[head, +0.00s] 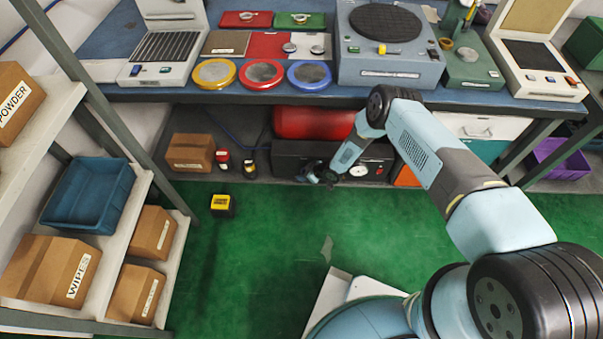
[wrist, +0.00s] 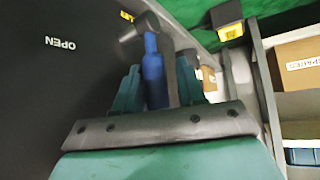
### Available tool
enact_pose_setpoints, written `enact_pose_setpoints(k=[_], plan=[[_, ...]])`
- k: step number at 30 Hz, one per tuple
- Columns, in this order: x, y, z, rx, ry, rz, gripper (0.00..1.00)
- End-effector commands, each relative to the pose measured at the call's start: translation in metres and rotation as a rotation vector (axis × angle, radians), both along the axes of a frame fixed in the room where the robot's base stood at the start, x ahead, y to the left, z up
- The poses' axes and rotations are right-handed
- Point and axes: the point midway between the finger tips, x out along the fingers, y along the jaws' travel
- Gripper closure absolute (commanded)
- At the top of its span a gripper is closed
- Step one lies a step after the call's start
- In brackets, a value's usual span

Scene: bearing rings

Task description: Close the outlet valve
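The outlet valve's lever has a blue handle (wrist: 153,72) on a grey arm, in front of a dark panel (wrist: 60,90) in the wrist view. The panel carries the word OPEN and part of a yellow label at the top. My gripper (wrist: 157,88) has its two green fingers on either side of the blue handle. Whether both fingers press on it cannot be made out. In the head view my gripper (head: 318,176) is low at the front of the dark unit (head: 375,154) with the red tank (head: 312,122); the valve is too small to tell there.
A gauge (head: 358,171) is on the unit's front. Two small bottles (head: 223,160) and a carton (head: 190,152) stand to its left under the bench (head: 250,96). A yellow-and-black block (head: 222,205) lies on the green floor. A shelf rack (head: 140,200) is at left. Open floor lies between.

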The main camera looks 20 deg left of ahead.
Motion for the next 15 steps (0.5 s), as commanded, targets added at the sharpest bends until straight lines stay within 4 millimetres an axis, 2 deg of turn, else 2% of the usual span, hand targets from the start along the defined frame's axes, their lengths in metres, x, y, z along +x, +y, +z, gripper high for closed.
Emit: enact_pose_setpoints(k=[11,15], plan=[[-0.002,-0.004,0.003,-0.002,0.003,-0.001,0.65],[-0.005,-0.021,0.006,-0.004,0.004,-0.002,0.65]])
